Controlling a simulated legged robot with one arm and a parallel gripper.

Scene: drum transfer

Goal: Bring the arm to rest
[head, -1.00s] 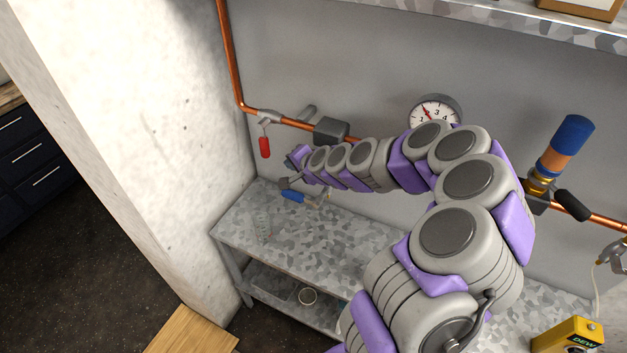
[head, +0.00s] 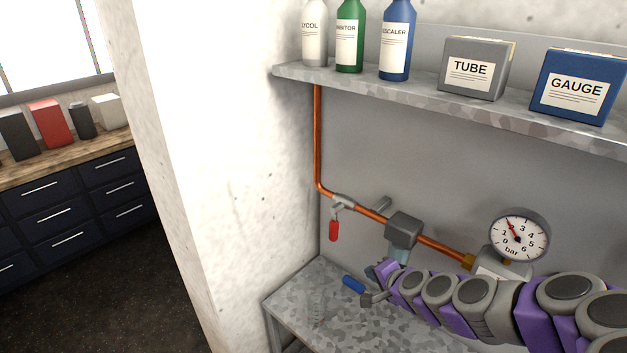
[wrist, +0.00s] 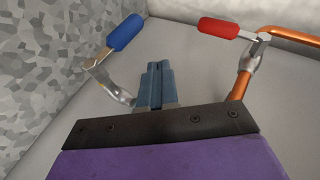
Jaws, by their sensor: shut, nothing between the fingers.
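My arm (head: 475,295) reaches in from the lower right, bent low along the wall over the bench. My gripper (wrist: 158,68) shows in the wrist view with its two blue-grey fingers together and nothing between them. In the head view its fingertips are hard to make out near the wrist end.
A copper pipe (head: 317,140) with a red-handled valve (head: 333,230), a grey box fitting (head: 403,229) and a pressure gauge (head: 520,235) runs along the wall close to the arm. A shelf (head: 420,98) with bottles and boxes hangs above. The metal bench (head: 315,300) is below.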

